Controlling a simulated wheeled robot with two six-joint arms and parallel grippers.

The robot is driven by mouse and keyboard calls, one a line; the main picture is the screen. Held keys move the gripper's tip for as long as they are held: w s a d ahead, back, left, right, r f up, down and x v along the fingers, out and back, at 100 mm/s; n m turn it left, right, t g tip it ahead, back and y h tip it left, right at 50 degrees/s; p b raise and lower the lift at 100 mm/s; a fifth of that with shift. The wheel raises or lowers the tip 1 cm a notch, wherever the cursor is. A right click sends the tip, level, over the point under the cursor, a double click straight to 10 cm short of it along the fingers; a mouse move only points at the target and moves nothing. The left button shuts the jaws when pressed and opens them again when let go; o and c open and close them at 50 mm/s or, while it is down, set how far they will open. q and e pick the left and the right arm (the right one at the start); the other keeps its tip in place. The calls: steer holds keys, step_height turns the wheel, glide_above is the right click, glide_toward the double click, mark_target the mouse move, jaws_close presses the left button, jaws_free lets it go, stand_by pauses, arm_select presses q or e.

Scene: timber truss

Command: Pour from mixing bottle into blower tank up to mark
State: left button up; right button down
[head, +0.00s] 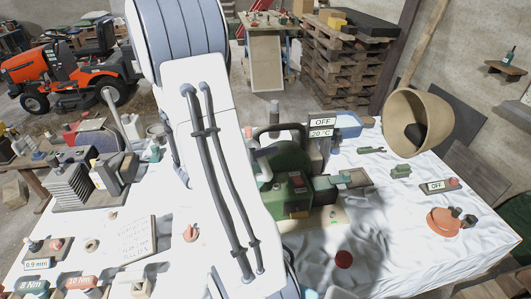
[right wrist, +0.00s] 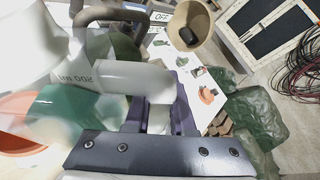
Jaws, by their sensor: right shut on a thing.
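My right gripper (right wrist: 160,115) is shut on the white handle of the mixing bottle (right wrist: 120,76). The bottle is translucent, with upside-down "500 ml" lettering and green liquid (right wrist: 85,108) inside. In the head view my own arm hides most of the bottle, and only a dark bit of the right gripper (head: 262,153) shows beside the blower. The green blower (head: 291,170) stands on the table, partly behind my arm. I cannot make out its tank, the mark or the bottle's mouth, or tell whether liquid is flowing. My left gripper is not in view.
A finned engine (head: 75,180) stands left.

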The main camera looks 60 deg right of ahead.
steer(key=shift+w+d+f+m+t+b, duration=0.1)
steer(key=shift+w+f+m+t+b, duration=0.2)
steer(key=shift+f+b, duration=0.5)
steer(key=shift+w+a+f+m+t+b, duration=0.15)
steer(key=shift+f+m+t+b, duration=0.25)
steer(key=shift+b, duration=0.85)
steer(key=shift+w+d+f+m+t+b, duration=0.2)
steer(key=shift+f+m+b, duration=0.25)
steer(key=shift+b, duration=0.55)
steer(key=shift+w+f+m+b, duration=0.35)
steer(key=shift+b, duration=0.7)
steer(key=shift+w+f+m+t+b, duration=0.35)
steer(key=shift+f+b, duration=0.3)
steer(key=shift+b, duration=0.5)
steer(key=shift+w+f+b, duration=0.1)
steer(key=shift+b, duration=0.2)
